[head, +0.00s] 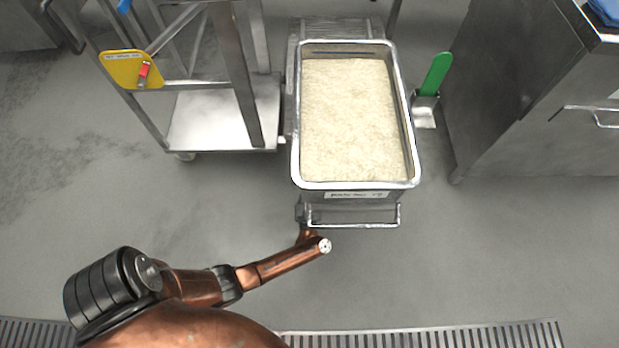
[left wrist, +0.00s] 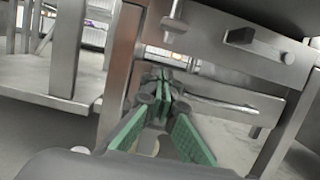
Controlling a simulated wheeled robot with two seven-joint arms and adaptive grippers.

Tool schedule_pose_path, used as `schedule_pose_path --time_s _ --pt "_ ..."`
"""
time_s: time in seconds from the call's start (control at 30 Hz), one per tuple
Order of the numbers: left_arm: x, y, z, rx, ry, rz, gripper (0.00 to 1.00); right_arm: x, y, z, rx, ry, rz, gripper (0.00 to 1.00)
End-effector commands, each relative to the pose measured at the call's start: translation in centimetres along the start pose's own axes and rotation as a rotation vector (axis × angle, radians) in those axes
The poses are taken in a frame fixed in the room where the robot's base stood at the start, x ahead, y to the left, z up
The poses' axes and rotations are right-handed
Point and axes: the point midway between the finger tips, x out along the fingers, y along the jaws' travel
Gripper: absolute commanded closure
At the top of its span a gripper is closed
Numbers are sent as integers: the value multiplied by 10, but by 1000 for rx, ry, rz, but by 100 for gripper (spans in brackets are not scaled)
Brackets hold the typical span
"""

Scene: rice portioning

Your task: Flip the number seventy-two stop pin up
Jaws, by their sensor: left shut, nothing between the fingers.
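A steel bin of rice (head: 349,186) stands in the middle of the head view, with a white label (head: 357,195) on its front whose writing is too small to read surely. In the left wrist view, a grey metal plate of a frame carries a dark block with a light round rod (left wrist: 262,46). A thin upright rod with a collar (left wrist: 174,22) stands left of it. I cannot tell which is the stop pin. My left gripper (left wrist: 165,84) is shut and empty, its green-padded fingers pointing under the frame. My right gripper is not in view.
A bar handle (head: 355,221) projects from the front below the bin. A steel rack trolley (head: 225,120) with a yellow tag (head: 130,69) stands left. A green-handled scoop (head: 434,75) hangs at the bin's right, near a steel cabinet (head: 545,110). The front floor is clear.

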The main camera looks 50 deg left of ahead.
Motion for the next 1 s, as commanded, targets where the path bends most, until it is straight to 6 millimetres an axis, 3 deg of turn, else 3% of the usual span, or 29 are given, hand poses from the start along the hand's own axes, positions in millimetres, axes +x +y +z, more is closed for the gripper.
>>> schedule_pose_path --time_s 0.1,0.23,0.43,1.0 --pt "24 0 -1 2 -1 0 100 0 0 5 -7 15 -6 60" --pt "24 1 19 -2 0 1 100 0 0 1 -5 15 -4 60" --pt "28 1 33 1 1 1 100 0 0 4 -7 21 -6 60" --pt "33 7 43 3 0 8 100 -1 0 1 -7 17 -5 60"
